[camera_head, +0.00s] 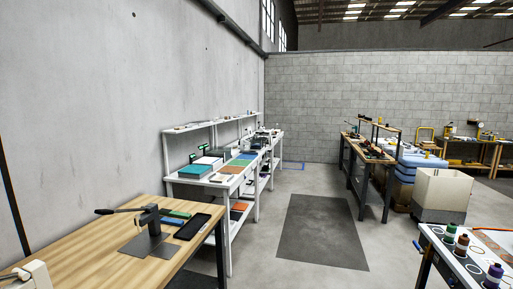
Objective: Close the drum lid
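No drum with a lid can be clearly made out in the head view. A blue and pale container (408,176) stands on the floor at the right, beyond a cream open-topped bin (443,190) that partly hides it. I cannot tell whether it is a drum or how its top stands. My gripper is not in view.
A wooden bench (112,243) with a lever press (148,238) is at the lower left. White shelving (228,184) lines the left wall. A dark mat (320,231) lies on clear floor. A table with bottles (480,262) is lower right; a workbench (364,154) stands behind.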

